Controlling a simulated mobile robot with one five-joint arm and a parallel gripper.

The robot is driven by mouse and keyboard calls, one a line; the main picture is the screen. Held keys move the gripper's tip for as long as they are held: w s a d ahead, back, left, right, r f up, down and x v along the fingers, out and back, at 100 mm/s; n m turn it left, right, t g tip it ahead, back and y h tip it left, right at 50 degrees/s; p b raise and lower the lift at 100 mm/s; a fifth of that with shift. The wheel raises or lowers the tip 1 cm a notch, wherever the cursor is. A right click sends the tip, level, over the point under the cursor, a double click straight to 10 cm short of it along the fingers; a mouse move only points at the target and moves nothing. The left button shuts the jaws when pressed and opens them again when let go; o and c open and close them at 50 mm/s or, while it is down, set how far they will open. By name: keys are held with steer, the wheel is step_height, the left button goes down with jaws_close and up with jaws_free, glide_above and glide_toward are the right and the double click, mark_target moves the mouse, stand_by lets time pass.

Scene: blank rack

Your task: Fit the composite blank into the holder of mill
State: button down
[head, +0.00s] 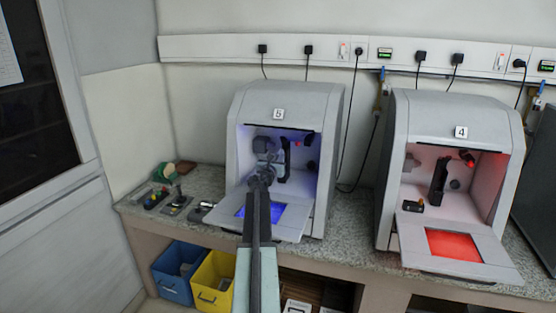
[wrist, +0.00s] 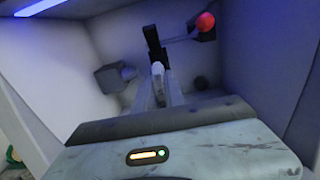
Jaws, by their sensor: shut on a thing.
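I cannot tell whether the blank touches the holder. In the head view my arm partly covers the chamber.
A grey block (wrist: 115,78) juts from the chamber wall, left of the fingers. A second mill, marked 4 (head: 461,132), stands open and red-lit to the right. Small controls (head: 175,205) lie on the counter at left. Blue (head: 171,286) and yellow (head: 212,293) bins stand below.

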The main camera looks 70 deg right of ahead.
steer(key=shift+w+d+f+b, duration=0.1)
steer(key=shift+d+f+b, duration=0.2)
steer(key=shift+d, duration=0.65)
steer(key=shift+d+f+b, duration=0.25)
steer(key=shift+d+f, duration=0.05)
steer(key=shift+d, duration=0.6)
steer(key=c, duration=1.3)
jaws_free()
steer(key=shift+a, duration=0.15)
steer(key=a, duration=0.7)
steer(key=shift+s+a, duration=0.25)
